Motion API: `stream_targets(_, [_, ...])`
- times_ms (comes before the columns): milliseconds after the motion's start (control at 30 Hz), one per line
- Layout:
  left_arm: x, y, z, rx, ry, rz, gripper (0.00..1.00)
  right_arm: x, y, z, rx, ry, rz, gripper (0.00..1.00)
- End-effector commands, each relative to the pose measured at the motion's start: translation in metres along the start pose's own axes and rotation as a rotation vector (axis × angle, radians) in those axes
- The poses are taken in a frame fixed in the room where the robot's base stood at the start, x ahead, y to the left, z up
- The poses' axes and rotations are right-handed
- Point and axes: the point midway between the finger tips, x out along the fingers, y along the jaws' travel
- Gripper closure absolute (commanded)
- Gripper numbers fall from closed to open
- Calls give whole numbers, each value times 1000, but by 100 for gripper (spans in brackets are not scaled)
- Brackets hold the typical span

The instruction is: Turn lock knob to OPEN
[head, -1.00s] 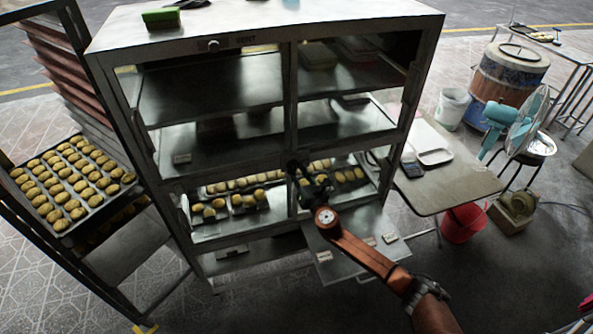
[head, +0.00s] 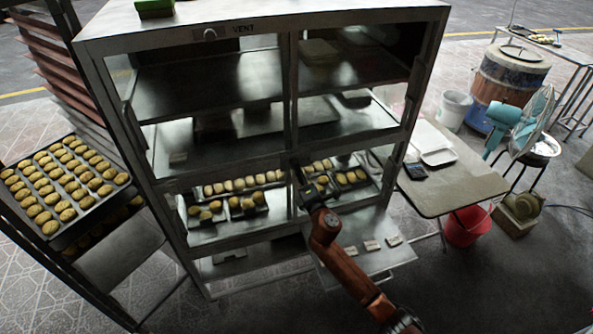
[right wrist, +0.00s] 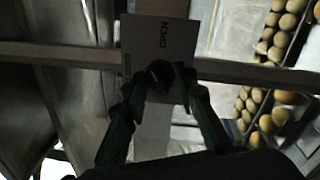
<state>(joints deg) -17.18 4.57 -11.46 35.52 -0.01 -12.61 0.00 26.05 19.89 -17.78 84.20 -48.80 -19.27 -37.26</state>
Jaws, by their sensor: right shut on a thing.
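The dark round lock knob (right wrist: 160,74) sits on a pale plate (right wrist: 157,37) in the right wrist view. The knob's pointing direction cannot be made out. My left gripper is not in view.
Trays of buns (head: 240,200) lie inside the cabinet. A shelf with small labels (head: 350,255) juts out below my right arm. A rack with a bun tray (head: 62,185) stands at the left. A table (head: 455,185) stands at the right.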

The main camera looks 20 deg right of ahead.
Motion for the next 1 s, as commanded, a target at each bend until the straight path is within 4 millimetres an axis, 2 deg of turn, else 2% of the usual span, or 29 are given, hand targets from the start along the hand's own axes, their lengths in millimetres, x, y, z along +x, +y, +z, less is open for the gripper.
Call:
stream_targets(500, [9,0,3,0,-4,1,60,0,-2,0,419,-36,4,98])
stream_targets(1000, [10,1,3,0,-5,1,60,0,-2,0,555,-47,6,98])
